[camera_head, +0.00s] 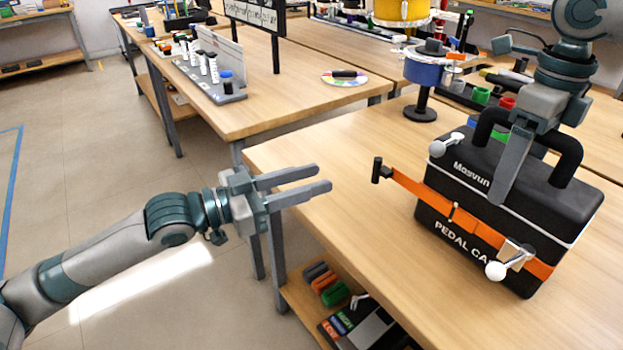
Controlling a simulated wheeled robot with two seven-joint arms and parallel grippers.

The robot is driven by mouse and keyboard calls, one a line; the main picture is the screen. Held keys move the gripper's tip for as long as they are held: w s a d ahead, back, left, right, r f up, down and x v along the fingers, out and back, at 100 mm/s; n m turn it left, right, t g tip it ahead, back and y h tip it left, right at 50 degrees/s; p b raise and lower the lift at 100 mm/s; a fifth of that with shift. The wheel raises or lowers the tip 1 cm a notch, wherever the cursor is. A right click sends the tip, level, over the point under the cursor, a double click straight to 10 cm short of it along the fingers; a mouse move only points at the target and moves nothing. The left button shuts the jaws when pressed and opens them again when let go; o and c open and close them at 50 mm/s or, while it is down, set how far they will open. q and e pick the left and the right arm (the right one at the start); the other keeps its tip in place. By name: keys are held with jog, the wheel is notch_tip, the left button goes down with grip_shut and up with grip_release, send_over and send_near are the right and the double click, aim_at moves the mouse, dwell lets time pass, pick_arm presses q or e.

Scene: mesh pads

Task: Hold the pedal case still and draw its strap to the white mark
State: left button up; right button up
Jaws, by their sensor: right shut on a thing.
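The black pedal case (478,255) stands upright on the wooden table at right, with a light seam below its lid. An orange strap (490,232) runs across its front. The strap's free end, with a black end grip (377,170), sticks out left of the case. A metal buckle (514,254) with a white ball knob sits on the strap at right. My left gripper (324,179) is open and empty, left of the end grip.
A second white ball knob (437,148) sticks out at the case's upper left. A blue drum on a stand (422,75) is behind the case. The tabletop (345,215) between my left gripper and the case is clear. A low shelf (305,300) holds small items.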

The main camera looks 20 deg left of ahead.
jog(key=shift+s+f, duration=0.15)
jog(key=shift+f, duration=0.2)
jog(key=o, duration=1.5)
jog(key=shift+r, duration=0.1)
jog(key=o, duration=0.5)
jog(key=shift+o, duration=0.2)
jog(key=r, duration=1.2)
jog(key=shift+w, duration=0.2)
jog(key=shift+r, duration=0.1)
